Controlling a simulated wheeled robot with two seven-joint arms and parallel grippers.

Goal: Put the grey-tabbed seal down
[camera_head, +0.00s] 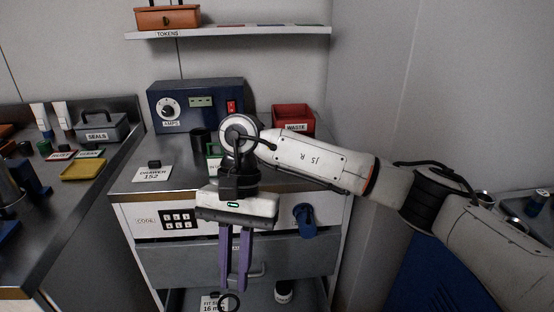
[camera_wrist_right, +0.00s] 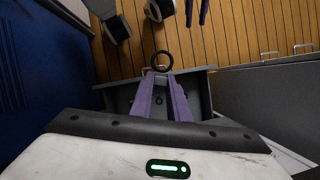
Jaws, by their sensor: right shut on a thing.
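My right gripper (camera_head: 234,289), with purple fingers, points down in front of the cabinet. It is shut on a black ring-shaped seal (camera_head: 228,302), held at the fingertips. The seal also shows in the right wrist view (camera_wrist_right: 162,61), just beyond the fingertips (camera_wrist_right: 165,75). The seal's tab is mostly hidden between the fingers and I cannot make out its colour. My left gripper cannot be made out in the head view.
The cabinet drawer (camera_head: 195,262) is behind the fingers. A yellow tray (camera_head: 84,169) and a grey SEALS box (camera_head: 98,129) are on the left counter. A blue AMPS unit (camera_head: 190,92) and a red WASTE bin (camera_head: 293,115) stand at the back.

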